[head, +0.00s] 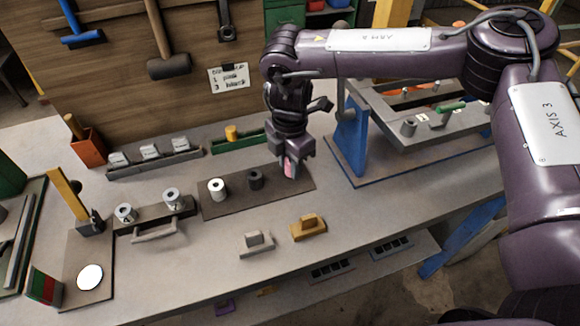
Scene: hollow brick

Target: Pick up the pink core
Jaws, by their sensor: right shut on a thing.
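The pink core (289,168) is a small pink cylinder between the fingers of my right gripper (290,172). The gripper points down and is shut on the core over the right end of a dark brown board (230,203). I cannot tell whether the core touches the board or hangs just above it. A white core (217,189) and a dark core (255,180) stand on the same board to the left of the gripper. My left gripper is not in view.
Orange (309,230) and beige (256,245) handled blocks lie in front. A blue-legged stand (357,125) is on the right. A carrier with two metal cylinders (155,215) is on the left.

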